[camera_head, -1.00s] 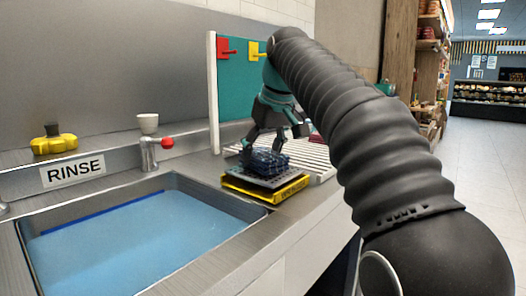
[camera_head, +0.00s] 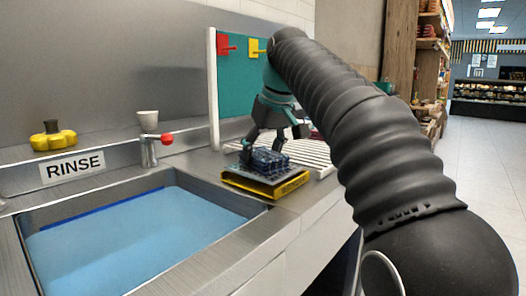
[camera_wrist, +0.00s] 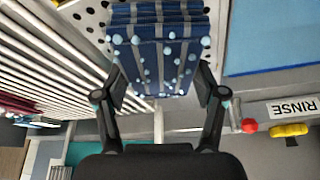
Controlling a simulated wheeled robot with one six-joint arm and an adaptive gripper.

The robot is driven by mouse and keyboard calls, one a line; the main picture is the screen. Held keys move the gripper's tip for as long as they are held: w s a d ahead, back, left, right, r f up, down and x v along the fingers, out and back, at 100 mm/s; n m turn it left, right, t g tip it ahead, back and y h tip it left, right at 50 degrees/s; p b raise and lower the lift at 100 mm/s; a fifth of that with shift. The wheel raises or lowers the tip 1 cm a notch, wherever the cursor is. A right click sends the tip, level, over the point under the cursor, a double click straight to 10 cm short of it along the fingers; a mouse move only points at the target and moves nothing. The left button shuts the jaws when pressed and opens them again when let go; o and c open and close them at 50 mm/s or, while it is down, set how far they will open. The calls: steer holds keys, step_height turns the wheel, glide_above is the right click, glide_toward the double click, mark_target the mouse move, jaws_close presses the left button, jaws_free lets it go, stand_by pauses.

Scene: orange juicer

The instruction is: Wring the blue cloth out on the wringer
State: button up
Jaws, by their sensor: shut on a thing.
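The blue cloth (camera_head: 268,161) is a folded bundle on the grey perforated plate of the wringer (camera_head: 262,188), which has a yellow base. My gripper (camera_head: 265,147) points down over the wringer, its fingers shut on the cloth from both sides. In the wrist view the cloth (camera_wrist: 160,50) shows blue and grey stripes with several pale blue drops on it. The fingers of my gripper (camera_wrist: 160,95) stand at its left and right edges there. The perforated plate (camera_wrist: 90,18) shows behind the cloth. The cloth's underside is hidden.
A sink of blue water (camera_head: 140,235) labelled RINSE (camera_head: 72,167) lies left of the wringer. A slatted rack (camera_head: 312,155) and teal pegboard (camera_head: 235,95) are close beyond.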

steer(key=shift+f, duration=0.55)
stand_by(1.7)
step_height(320, 180, up, 3)
steer(key=p, duration=0.2)
steer(key=shift+p, duration=0.3)
steer(key=shift+r, duration=2.1)
